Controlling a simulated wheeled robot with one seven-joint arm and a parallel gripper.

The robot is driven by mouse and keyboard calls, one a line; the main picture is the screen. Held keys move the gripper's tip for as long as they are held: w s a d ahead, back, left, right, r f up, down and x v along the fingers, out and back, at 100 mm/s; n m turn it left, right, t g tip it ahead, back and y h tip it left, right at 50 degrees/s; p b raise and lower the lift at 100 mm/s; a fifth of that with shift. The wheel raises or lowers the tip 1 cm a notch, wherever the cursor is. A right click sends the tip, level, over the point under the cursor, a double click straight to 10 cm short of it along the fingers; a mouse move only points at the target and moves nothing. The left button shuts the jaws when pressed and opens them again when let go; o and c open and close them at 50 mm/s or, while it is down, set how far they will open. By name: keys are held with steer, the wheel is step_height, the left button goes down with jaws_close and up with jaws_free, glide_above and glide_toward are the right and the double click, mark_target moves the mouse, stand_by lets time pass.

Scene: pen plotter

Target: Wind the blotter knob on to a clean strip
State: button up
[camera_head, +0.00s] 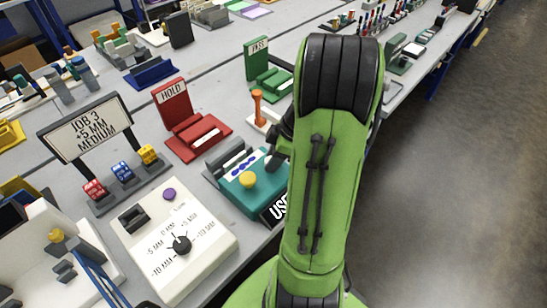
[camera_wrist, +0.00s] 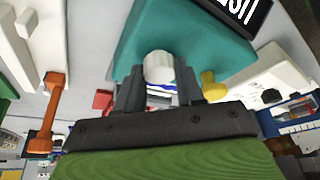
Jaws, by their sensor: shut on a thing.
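The teal blotter box (camera_head: 272,201) sits at the bench's right edge, with a white strip (camera_head: 243,166) carrying dark blue marks on its top. A yellow button (camera_head: 247,180) stands on its front; it also shows in the wrist view (camera_wrist: 212,85). My gripper (camera_head: 274,160) is at the right side of the box, mostly hidden behind my green arm. In the wrist view, my gripper (camera_wrist: 158,85) is shut on a pale round knob (camera_wrist: 158,66) at the side of the teal box. Part of the blue-marked strip (camera_wrist: 162,98) shows between the fingers.
A white dial panel (camera_head: 176,236) stands at front left. The red HOLD stand (camera_head: 190,131) and green PASS stand (camera_head: 262,74) are behind. An orange lever (camera_head: 258,104) stands close to my arm, also in the wrist view (camera_wrist: 53,100). Floor at right is clear.

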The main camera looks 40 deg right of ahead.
steer(key=m+h+b, duration=0.1)
steer(key=m, duration=0.2)
steer(key=shift+a+m+t, duration=0.1)
steer(key=shift+m+t, duration=0.2)
steer(key=shift+t, duration=0.1)
steer(key=m+h+b, duration=0.2)
steer(key=m, duration=0.2)
steer(key=shift+a+m, duration=0.15)
steer(key=shift+m, duration=0.15)
steer(key=m+h, duration=0.1)
steer(key=m, duration=0.2)
steer(key=shift+a, duration=0.1)
steer(key=shift+m+h, duration=0.8)
steer(key=shift+m, duration=1.1)
steer(key=shift+g, duration=0.3)
steer(key=o, duration=1)
steer(key=shift+o, duration=0.2)
